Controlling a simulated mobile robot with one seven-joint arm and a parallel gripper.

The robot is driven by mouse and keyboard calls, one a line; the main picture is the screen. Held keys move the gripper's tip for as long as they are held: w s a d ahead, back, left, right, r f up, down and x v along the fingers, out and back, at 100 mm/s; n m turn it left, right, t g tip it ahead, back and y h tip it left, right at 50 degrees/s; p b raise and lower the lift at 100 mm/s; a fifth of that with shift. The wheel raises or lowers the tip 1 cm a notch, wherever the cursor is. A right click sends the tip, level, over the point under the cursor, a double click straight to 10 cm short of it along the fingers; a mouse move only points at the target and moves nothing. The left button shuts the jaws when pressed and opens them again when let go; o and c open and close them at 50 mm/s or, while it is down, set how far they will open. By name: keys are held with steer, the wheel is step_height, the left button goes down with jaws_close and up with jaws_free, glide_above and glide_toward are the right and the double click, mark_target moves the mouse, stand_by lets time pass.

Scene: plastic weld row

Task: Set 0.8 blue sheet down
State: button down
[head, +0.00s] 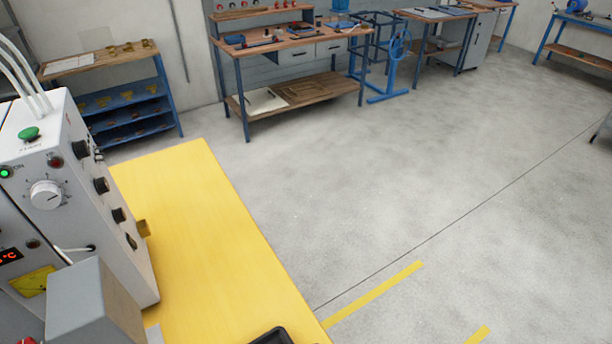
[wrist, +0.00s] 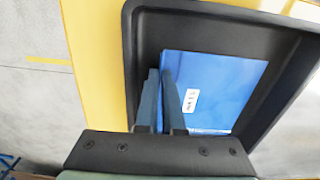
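The blue sheet (wrist: 230,85), a flat blue piece with a small white label, shows in the wrist view inside a black tray (wrist: 292,85). Its edges run roughly along the tray's walls. My gripper (wrist: 160,72) is over the left part of the tray, at the sheet's left edge. Its two fingers are close together, and the right one covers part of the sheet. I cannot tell whether the sheet's edge is between the fingers or whether it rests fully on the tray floor. In the head view only a corner of the black tray (head: 270,337) shows; the sheet and gripper are out of view.
The tray is on a yellow bench top (head: 205,235). A grey machine (head: 85,190) with knobs stands at its left. Open concrete floor (head: 400,180) lies to the right. Workbenches (head: 300,45) and a shelf unit (head: 120,100) stand along the far wall.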

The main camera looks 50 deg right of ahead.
steer(key=c, duration=1)
jaws_free()
steer(key=shift+c, duration=0.2)
step_height(320, 180, up, 12)
steer(key=p, duration=0.1)
steer(key=shift+r, duration=0.15)
